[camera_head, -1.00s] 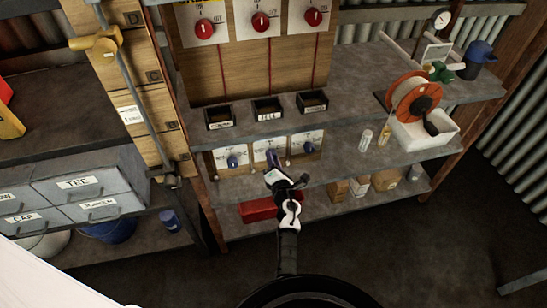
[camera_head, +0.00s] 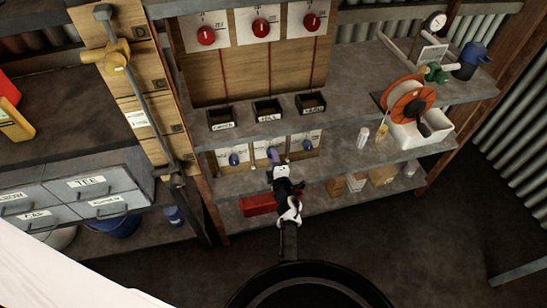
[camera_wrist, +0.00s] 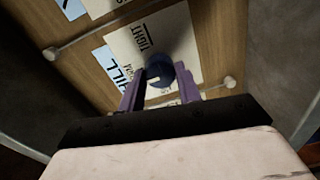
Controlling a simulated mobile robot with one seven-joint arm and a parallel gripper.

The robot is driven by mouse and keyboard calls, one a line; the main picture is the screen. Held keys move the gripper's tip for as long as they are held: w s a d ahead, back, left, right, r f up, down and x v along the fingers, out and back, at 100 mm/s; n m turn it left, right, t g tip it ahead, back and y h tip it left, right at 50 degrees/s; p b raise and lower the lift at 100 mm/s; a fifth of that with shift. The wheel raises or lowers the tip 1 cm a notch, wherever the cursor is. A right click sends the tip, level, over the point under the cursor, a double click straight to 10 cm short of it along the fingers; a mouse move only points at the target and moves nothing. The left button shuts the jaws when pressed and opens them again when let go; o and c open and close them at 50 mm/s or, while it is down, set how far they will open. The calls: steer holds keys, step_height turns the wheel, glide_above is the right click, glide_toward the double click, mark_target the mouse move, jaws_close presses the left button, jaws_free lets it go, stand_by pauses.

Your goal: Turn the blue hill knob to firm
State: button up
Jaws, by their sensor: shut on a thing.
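The blue hill knob (camera_wrist: 160,70) is the middle of three blue knobs on the low back panel. In the wrist view it sits between the two purple fingers of my gripper (camera_wrist: 161,82), which is shut on it. The card (camera_wrist: 133,48) behind it reads HILL and has a word that looks like LIGHT; another word is partly hidden by a finger. In the head view my gripper (camera_head: 274,157) covers most of this knob. The knob's pointer direction is not clear.
A blue knob (camera_head: 234,159) is on the left and another (camera_head: 308,147) on the right. A shelf edge with labelled bins (camera_head: 268,110) is just above. Red knobs (camera_head: 261,27) are higher up. A red box (camera_head: 257,204) lies below. An orange reel (camera_head: 410,101) stands right.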

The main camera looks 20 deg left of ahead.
stand_by(0.3)
steer(key=shift+r, duration=0.1)
steer(key=o, duration=1)
steer(key=shift+c, duration=0.2)
steer(key=v, duration=1.3)
steer(key=shift+s+d+p, duration=0.25)
steer(key=shift+s+p, duration=0.05)
steer(key=shift+p, duration=0.05)
